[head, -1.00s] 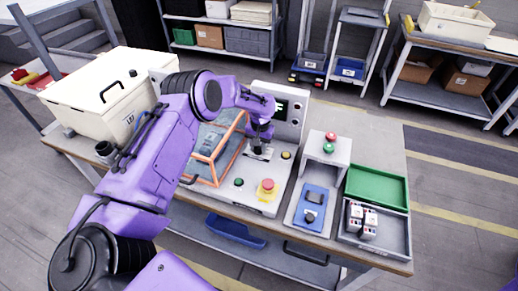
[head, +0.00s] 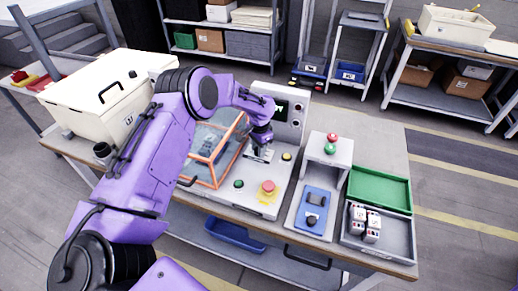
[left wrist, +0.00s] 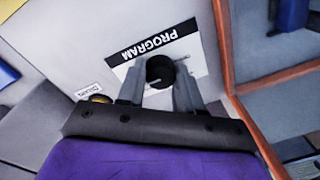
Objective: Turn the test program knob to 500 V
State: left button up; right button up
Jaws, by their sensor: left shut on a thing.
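The program knob (left wrist: 160,71) is a round black knob on a white label marked PROGRAM (left wrist: 152,42), on the grey tester panel (head: 272,186). My left gripper (left wrist: 159,84) is at the knob in the left wrist view, one finger on each side, shut on it. In the head view my left gripper (head: 259,154) reaches down to the panel and hides the knob. The knob's pointer and the voltage marks are too small to read. My right gripper is not in view.
A clear enclosure with an orange frame (head: 213,158) stands just left of the gripper. A red emergency button (head: 268,187), a green button (head: 238,184) and a yellow button (head: 287,157) are on the panel. A green tray (head: 379,187) lies to the right.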

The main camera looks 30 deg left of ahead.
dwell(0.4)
pick_arm(q)
jog(key=o, duration=1)
jog(key=shift+o, duration=0.2)
jog(key=shift+r, duration=0.1)
jog(key=shift+r, duration=0.3)
notch_tip(320, 180, up, 10)
jog(key=b, duration=0.2)
jog(key=shift+d, duration=0.2)
jog(key=shift+s+f, duration=0.1)
